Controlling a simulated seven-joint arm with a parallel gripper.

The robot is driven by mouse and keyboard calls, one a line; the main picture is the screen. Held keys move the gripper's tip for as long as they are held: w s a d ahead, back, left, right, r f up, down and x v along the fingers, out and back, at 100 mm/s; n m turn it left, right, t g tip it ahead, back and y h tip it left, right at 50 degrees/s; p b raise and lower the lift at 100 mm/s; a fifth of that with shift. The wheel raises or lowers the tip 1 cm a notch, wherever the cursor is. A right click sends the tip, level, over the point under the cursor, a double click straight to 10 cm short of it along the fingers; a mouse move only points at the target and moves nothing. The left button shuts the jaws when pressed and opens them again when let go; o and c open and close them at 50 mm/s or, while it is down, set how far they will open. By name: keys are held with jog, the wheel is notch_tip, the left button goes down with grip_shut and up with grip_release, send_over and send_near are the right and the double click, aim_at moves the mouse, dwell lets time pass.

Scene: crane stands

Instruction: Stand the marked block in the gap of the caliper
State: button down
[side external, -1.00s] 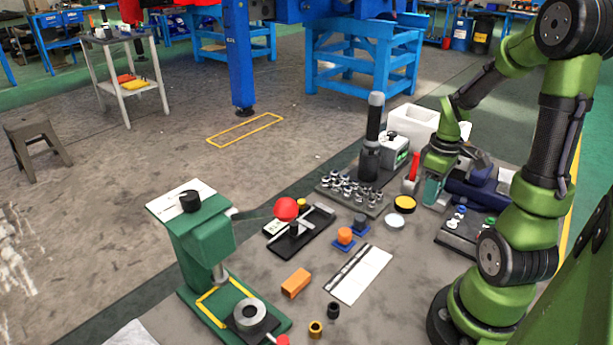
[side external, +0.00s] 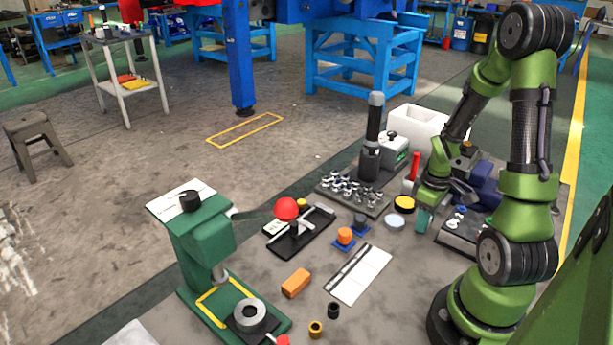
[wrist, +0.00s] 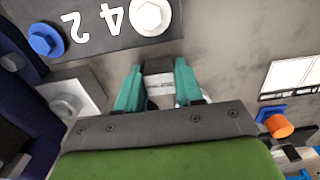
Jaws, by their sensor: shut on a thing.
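My gripper (side external: 424,218) has teal fingers and is low over the right part of the work surface. In the wrist view my gripper (wrist: 158,91) is shut on a small block (wrist: 160,80) with a dark top and a pale face with faint marks. The fingers hide its sides, and I cannot make it out in the side view. I cannot be sure which thing is the caliper. A dark blue body (side external: 484,186) stands to the right behind the gripper, partly hidden by my arm; it also shows at the left of the wrist view (wrist: 18,72).
A dark numbered plate (side external: 457,236) with blue and white knobs lies right beside the gripper. A yellow-topped disc (side external: 404,204) and a pale disc (side external: 395,222) are to its left. A green press (side external: 205,245) stands far left. Bare surface lies right of the white strip card (side external: 359,274).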

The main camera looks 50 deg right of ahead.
jog(key=c, duration=0.7)
grip_release()
jog(key=shift+r, duration=0.1)
notch_tip(320, 180, up, 12)
jog(key=w+a+r+m+t, duration=0.1)
jog(key=a+r, duration=0.3)
jog(key=a, duration=0.4)
jog(key=w+a+r+m+t+y, duration=0.1)
jog(key=a+r+t, duration=0.2)
jog(key=a, duration=0.5)
jog(key=w+a+r+m+t+y, duration=0.1)
jog(key=w+a+r+m+t, duration=0.1)
jog(key=a+r, duration=0.3)
jog(key=shift+a+t, duration=0.6)
jog(key=shift+a, duration=1.05)
